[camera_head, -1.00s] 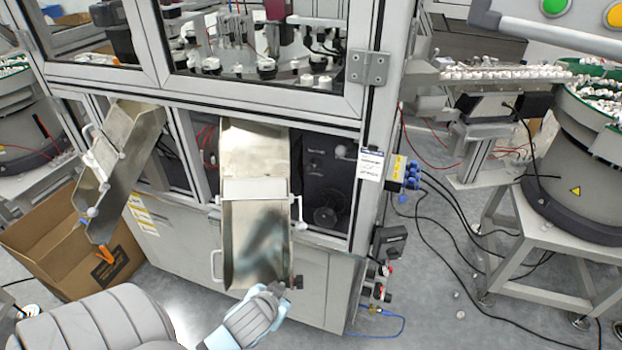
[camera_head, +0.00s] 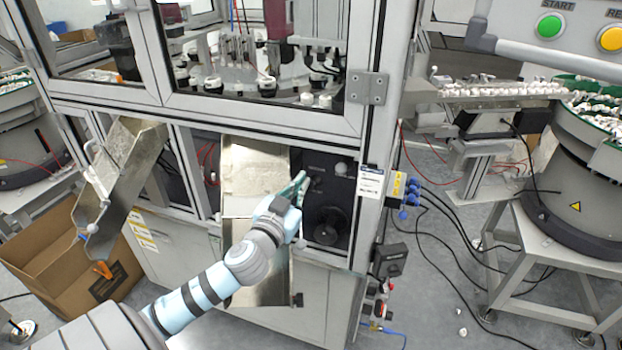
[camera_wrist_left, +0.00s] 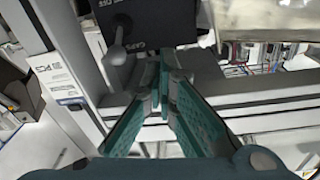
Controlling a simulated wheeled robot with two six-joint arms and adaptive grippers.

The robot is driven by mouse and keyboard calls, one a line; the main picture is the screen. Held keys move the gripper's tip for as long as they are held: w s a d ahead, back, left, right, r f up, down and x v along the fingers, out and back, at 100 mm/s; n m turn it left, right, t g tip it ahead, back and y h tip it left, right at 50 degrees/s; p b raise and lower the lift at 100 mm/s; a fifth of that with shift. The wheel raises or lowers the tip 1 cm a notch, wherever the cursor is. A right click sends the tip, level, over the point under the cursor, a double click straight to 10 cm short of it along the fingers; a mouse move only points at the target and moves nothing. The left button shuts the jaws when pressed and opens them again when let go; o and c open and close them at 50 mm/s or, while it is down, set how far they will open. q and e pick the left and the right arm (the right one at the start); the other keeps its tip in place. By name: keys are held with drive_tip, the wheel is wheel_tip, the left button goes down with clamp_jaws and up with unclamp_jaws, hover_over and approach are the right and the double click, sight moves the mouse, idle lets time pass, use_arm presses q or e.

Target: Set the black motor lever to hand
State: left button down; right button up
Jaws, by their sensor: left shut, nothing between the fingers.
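The black motor (camera_head: 325,190) sits in the open bay at the right of the cabinet, with a round dark wheel (camera_head: 328,222) low on its face. A small grey ball knob (camera_head: 341,168) shows near its upper right. In the left wrist view the dark motor box (camera_wrist_left: 150,20) is at the top, with a grey ball-ended lever (camera_wrist_left: 118,42) on it and lettering too small to read surely. My left gripper (camera_head: 302,178) is shut and empty at the motor's left front, near the lever but seemingly apart from it. It also shows in the wrist view (camera_wrist_left: 162,62). My right gripper is not in view.
A metal chute (camera_head: 255,165) stands left of the motor, partly behind my left arm. A cabinet post with a white label (camera_head: 370,182) is at the right. Another chute (camera_head: 125,170) and a cardboard box (camera_head: 60,250) are at the left.

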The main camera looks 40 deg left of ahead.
use_arm(q)
drive_tip(key=p, duration=0.1)
hover_over(312, 184)
drive_tip(key=d, duration=0.1)
drive_tip(key=f, duration=0.1)
drive_tip(key=s+f+b, duration=0.1)
drive_tip(key=f, duration=0.1)
drive_tip(key=shift+s+a+f, duration=0.15)
drive_tip(key=shift+f, duration=0.05)
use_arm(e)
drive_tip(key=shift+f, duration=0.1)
use_arm(q)
drive_tip(key=shift+b, duration=0.3)
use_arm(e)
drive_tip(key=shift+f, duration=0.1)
